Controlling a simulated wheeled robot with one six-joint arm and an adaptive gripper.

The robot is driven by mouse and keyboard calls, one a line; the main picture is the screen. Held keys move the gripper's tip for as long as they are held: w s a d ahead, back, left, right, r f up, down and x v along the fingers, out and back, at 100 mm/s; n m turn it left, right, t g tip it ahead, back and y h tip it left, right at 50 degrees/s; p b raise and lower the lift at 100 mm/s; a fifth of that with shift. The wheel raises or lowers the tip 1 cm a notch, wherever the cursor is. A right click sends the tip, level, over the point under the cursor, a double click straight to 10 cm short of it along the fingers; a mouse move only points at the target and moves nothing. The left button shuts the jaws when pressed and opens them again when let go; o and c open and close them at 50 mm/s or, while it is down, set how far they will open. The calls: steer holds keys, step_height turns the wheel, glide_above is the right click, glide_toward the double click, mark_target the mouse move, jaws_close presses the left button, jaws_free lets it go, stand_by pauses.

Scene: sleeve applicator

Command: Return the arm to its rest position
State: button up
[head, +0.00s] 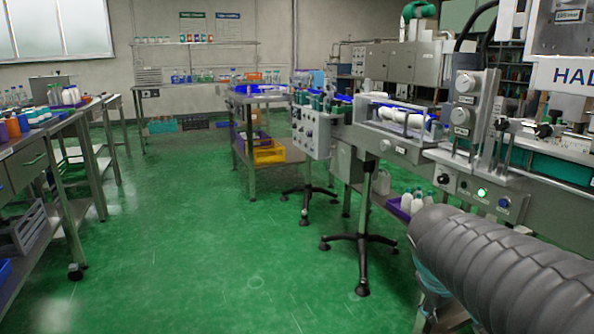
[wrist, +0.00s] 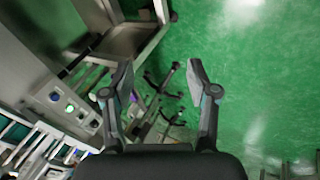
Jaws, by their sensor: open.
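My gripper (wrist: 160,82) shows in the wrist view with its two fingers spread wide apart. Nothing is between the fingers; behind them are the green floor and a wheeled stand base. My arm's ribbed dark grey sleeve (head: 500,265) fills the lower right of the head view. The gripper itself is not visible in the head view.
A long machine line (head: 400,145) with a control panel (head: 480,195) and green light runs along the right, near my arm. A steel bench (head: 45,160) stands at the left. The green floor (head: 200,240) between them is clear. Wheeled stand legs (head: 362,240) reach onto the floor.

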steer(key=s+a+f+m+t+y, duration=0.1)
steer(key=s+a+f+m+y, duration=0.2)
steer(key=s+a, duration=0.7)
steer(key=shift+s+a+t+y, duration=0.25)
steer(key=shift+s+t+y, duration=0.25)
steer(key=shift+y, duration=0.3)
